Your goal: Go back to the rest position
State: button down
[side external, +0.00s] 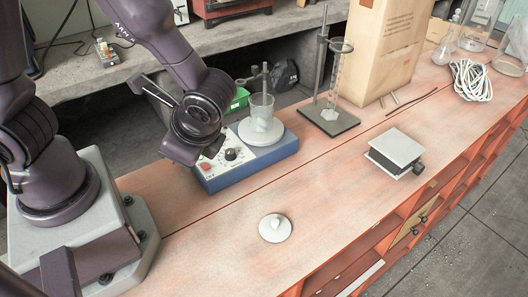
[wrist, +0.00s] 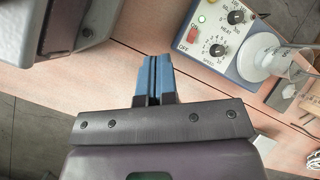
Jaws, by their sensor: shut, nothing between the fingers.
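My gripper (wrist: 153,80) shows in the wrist view with its two blue fingers together and nothing between them. It is over bare reddish bench top, between my base and a blue hotplate stirrer. In the side view the gripper's fingers are hidden behind my wrist. The stirrer (side external: 230,179) has a white round plate, knobs and a red switch, and also shows at the upper right of the wrist view (wrist: 221,72). A glass beaker (side external: 262,106) stands on its plate. My gripper is apart from both.
A white disc with a knob (side external: 275,228) lies on the bench front. A lab jack (side external: 396,152), a stand with a cylinder (side external: 328,120), a cardboard box (side external: 388,50) and a coiled white cable (side external: 470,80) are farther right. The bench between disc and jack is clear.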

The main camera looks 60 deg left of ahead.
jog(key=a+r+n+t+h, duration=0.2)
jog(key=r+n, duration=0.3)
jog(key=r, duration=0.3)
jog(key=a+r+n+t+h, duration=0.2)
jog(key=r+n+t+h, duration=0.2)
jog(key=r, duration=0.4)
jog(key=shift+s+a+r+n+t+h, duration=0.3)
jog(key=shift+s+a+n+t, duration=0.15)
jog(key=shift+n+t, duration=0.15)
jog(key=c, duration=1.8)
grip_release()
